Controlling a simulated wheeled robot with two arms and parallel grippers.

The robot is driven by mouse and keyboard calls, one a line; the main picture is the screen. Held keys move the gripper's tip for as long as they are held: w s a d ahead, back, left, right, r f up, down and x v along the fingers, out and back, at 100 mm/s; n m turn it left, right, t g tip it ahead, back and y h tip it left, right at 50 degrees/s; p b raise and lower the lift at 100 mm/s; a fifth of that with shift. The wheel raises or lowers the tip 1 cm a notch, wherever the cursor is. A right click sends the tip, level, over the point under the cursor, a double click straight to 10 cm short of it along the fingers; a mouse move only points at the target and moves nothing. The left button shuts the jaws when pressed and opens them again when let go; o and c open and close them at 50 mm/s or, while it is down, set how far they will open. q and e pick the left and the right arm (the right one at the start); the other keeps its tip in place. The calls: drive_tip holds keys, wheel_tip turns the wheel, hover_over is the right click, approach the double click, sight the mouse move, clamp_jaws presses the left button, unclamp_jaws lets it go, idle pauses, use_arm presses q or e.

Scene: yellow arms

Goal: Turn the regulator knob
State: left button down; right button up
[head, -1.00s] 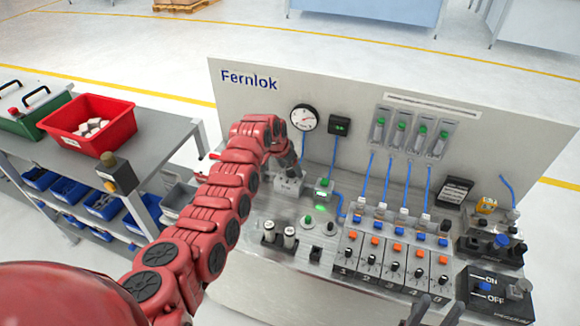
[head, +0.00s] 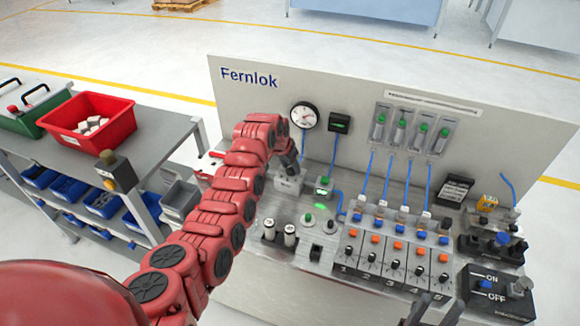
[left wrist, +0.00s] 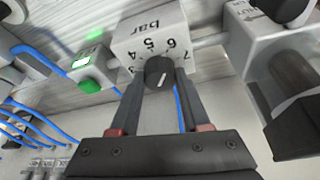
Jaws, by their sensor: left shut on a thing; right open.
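The regulator knob (left wrist: 159,72) is a small black knob with a white pointer line, on a light grey block (left wrist: 181,22) marked "bar" with a number scale. The pointer leans up and right, roughly toward the 6. My left gripper (left wrist: 158,78) is shut on the knob, one dark finger on each side. In the head view the grey regulator block (head: 288,187) is at the panel's left, under the end of my red left arm, which hides the knob. My right gripper (head: 435,312) is open and empty at the bottom edge.
A round gauge (head: 304,117) and a small dark display (head: 339,123) are on the upright Fernlok board. A green-button unit (left wrist: 91,81) sits left of the regulator block in the wrist view. Numbered valves (head: 385,262) and an ON/OFF box (head: 496,293) fill the right side.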

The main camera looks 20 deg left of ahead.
use_arm(q)
drive_tip(key=n+b, duration=0.1)
drive_tip(key=n+y+b, duration=0.1)
drive_tip(key=n+b, duration=0.1)
drive_tip(key=shift+w+d+f, duration=0.1)
drive_tip(key=shift+d+f, duration=0.1)
drive_tip(key=shift+f, duration=0.1)
drive_tip(key=shift+r+n+y+b, duration=0.2)
drive_tip(key=shift+n+y+b, duration=0.2)
drive_tip(key=shift+n+b, duration=0.35)
drive_tip(key=shift+r, duration=0.15)
drive_tip(key=shift+c, duration=1.9)
unclamp_jaws()
